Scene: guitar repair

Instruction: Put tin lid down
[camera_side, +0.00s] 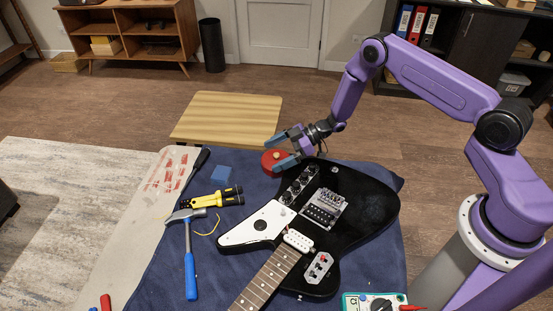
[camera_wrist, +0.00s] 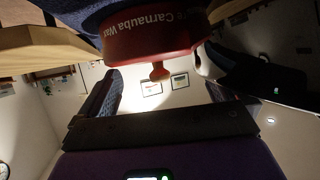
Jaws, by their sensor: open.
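The red round wax tin (camera_side: 274,161) sits on the blue cloth near its far edge, just beyond the guitar. A small light spot shows on its top, and I cannot tell the lid apart from the tin. My gripper (camera_side: 276,155) is open at the tin, one finger on its far side and one on its near side. In the wrist view the tin (camera_wrist: 150,38) reads "Carnauba Wax" and lies ahead between the spread fingers. A small red tab (camera_wrist: 160,72) juts from it. I cannot tell whether a finger touches the tin.
A black and white electric guitar (camera_side: 365,205) lies close to the tin. A blue-handled hammer (camera_side: 190,262), yellow-black tools (camera_side: 215,199) and a blue pad (camera_side: 222,172) lie to the left. A wooden stool or table (camera_side: 226,118) stands behind. The blue cloth (camera_side: 240,160) is bare left of the tin.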

